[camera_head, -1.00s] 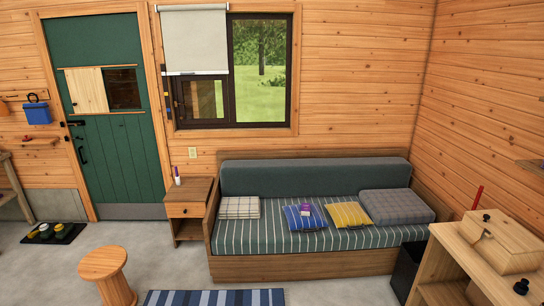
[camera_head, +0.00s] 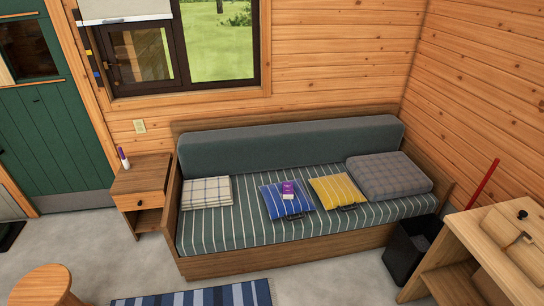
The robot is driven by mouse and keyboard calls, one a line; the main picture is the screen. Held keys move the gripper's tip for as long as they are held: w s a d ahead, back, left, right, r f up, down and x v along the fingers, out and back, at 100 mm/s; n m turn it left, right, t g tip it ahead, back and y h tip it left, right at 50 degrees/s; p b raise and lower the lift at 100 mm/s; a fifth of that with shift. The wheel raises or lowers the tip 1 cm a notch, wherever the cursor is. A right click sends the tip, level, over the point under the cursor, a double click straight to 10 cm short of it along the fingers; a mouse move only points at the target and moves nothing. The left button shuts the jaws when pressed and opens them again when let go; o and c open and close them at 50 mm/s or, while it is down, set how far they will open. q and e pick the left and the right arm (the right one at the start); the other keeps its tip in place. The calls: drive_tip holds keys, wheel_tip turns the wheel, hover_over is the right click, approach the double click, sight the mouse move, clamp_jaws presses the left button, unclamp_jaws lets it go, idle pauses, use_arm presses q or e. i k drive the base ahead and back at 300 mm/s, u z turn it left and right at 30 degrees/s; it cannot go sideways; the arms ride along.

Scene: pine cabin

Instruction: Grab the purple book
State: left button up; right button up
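Neither of my grippers shows in the head view.
A wooden nightstand (camera_head: 141,180) with a white and purple bottle (camera_head: 123,158) stands left of the daybed. A dark bin (camera_head: 408,252) and a wooden cabinet (camera_head: 460,235) stand at the right. A round stool (camera_head: 45,285) is at the lower left. Grey floor before the daybed is clear, with a blue striped rug (camera_head: 205,295).

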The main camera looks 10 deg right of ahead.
sight(287, 187)
drive_tip(key=z, duration=0.6)
drive_tip(key=i, duration=1.7)
drive_tip(key=u, duration=0.7)
drive_tip(key=i, duration=0.7)
drive_tip(key=u, duration=0.35)
